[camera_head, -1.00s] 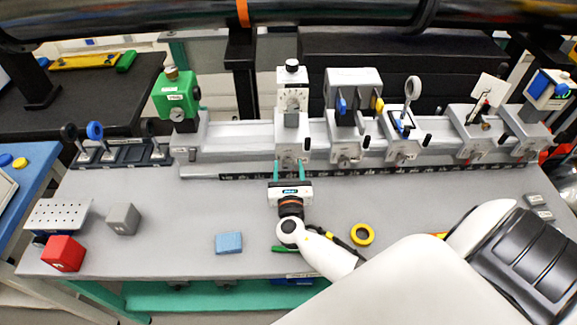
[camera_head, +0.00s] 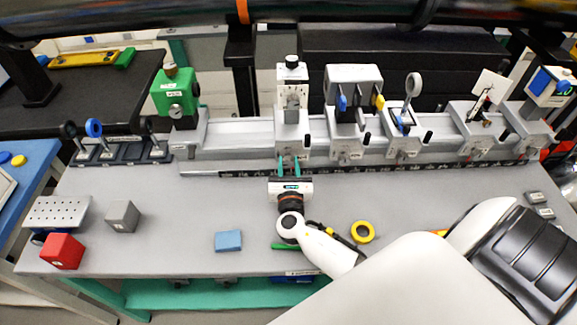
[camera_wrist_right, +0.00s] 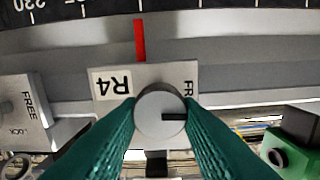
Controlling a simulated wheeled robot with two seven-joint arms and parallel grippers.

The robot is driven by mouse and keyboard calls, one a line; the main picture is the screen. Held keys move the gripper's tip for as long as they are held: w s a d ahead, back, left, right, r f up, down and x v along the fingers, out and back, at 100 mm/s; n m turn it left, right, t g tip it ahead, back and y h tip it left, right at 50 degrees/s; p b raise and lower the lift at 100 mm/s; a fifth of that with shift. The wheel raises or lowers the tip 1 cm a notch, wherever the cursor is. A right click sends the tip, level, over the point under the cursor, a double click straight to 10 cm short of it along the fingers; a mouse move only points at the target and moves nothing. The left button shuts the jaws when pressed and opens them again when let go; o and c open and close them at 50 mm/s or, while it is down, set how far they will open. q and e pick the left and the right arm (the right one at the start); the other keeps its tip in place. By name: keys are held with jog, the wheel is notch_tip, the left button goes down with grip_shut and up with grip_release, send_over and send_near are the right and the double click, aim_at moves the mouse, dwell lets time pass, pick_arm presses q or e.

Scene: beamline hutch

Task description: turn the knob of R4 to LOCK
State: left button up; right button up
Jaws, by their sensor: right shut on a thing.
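The R4 carrier (camera_head: 292,146) is a grey block on the rail, with a tall holder and black top knob above it. Its front plate (camera_wrist_right: 113,84) reads "R4" upside down in the right wrist view. The round grey R4 knob (camera_wrist_right: 160,113) sits between the green fingertips of my right gripper (camera_wrist_right: 160,120), which is shut on it. A dark line on the knob's face points right in that view. The letters "FR" show beside the knob; the rest of the plate is covered by a finger. The right gripper also shows in the head view (camera_head: 289,162). My left gripper is out of view.
A neighbouring carrier plate marked FREE and LOCK (camera_wrist_right: 28,108) stands close on the left in the wrist view. More carriers line the rail (camera_head: 240,132). A blue block (camera_head: 228,241) and yellow ring (camera_head: 362,232) lie on the bench's front part.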

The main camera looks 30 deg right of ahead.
jog(key=m+b, duration=0.4)
jog(key=m, duration=0.1)
jog(key=shift+f, duration=0.25)
jog(key=m+b, duration=0.4)
jog(key=shift+d, duration=0.1)
jog(key=m+b, duration=0.3)
jog(key=m, duration=0.1)
jog(key=shift+s+f+m+b, duration=0.1)
jog(key=shift+m+b, duration=0.2)
jog(key=shift+m, duration=0.1)
jog(key=shift+m+b, duration=1.05)
jog(key=shift+m, duration=0.65)
jog(key=o, duration=1)
